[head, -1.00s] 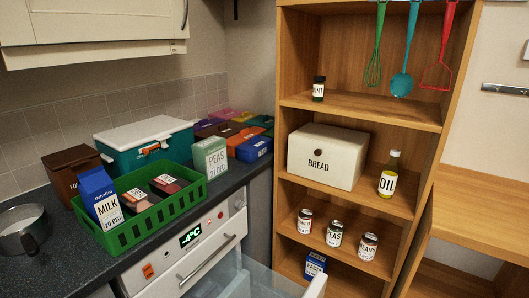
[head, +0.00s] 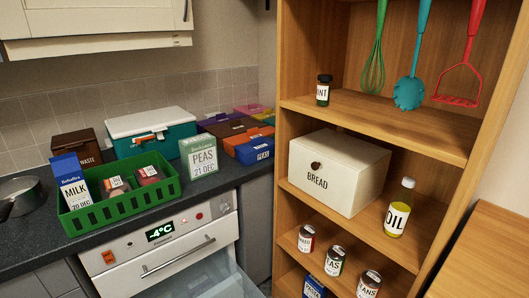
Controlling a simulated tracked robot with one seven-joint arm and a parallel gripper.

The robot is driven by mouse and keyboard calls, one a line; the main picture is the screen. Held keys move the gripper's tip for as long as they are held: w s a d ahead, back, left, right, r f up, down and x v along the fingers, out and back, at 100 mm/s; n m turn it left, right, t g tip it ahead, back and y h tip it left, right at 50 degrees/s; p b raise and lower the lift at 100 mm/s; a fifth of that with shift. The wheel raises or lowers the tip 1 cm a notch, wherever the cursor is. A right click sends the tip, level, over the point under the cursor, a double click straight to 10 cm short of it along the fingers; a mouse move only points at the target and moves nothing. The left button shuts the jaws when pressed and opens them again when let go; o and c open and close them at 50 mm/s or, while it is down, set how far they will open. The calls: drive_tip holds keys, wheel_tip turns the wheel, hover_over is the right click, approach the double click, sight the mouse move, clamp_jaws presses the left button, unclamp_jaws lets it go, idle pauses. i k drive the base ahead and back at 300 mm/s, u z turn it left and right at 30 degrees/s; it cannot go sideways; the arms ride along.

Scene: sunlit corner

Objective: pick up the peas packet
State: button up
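The peas packet (head: 199,157) is a pale green and white box labelled "PEAS 21 DEC". It stands upright on the dark worktop in the head view, just right of the green basket and near the worktop's front edge. My gripper is not in view.
The green basket (head: 108,212) holds a milk carton (head: 71,181) and two small packs. A teal cool box (head: 152,134) and several coloured boxes stand behind. Below, an appliance front (head: 165,248) reads -4°C, with an open drawer (head: 232,287). A wooden shelf unit (head: 375,118) rises at right.

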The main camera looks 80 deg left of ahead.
sight(198, 153)
drive_tip(key=z, duration=1.05)
drive_tip(key=i, duration=0.15)
drive_tip(key=u, duration=2.7)
drive_tip(key=i, duration=0.1)
drive_tip(key=u, duration=1.95)
drive_tip(key=i, duration=1)
drive_tip(key=z, duration=0.15)
drive_tip(key=k, duration=0.85)
drive_tip(key=u, duration=0.05)
